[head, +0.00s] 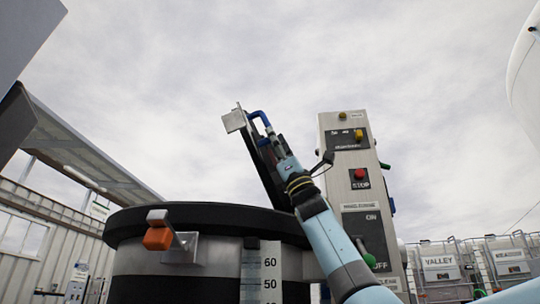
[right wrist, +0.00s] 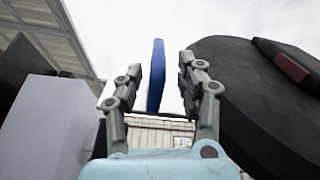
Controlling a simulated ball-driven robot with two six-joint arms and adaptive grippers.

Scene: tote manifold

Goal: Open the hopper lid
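The hopper (head: 210,218) is a large drum with a thick black rim, low in the head view. Its black lid (head: 262,165) is tilted up steeply from the rim and shows nearly edge-on. In the right wrist view the lid (right wrist: 240,85) is a dark disc at the right. A blue handle (head: 260,117) is at its upper end, beside a silver plate (head: 234,121). My right gripper (head: 270,138) is up at the handle. In the wrist view its fingers (right wrist: 159,68) stand apart on both sides of the blue handle (right wrist: 156,78), with gaps showing. My left gripper is out of view.
An orange-tipped latch (head: 158,237) sticks out from the hopper's front. A grey control box (head: 345,190) with a red stop button stands right of my right arm. White caged totes (head: 440,268) are at the far right. Open sky lies above the lid.

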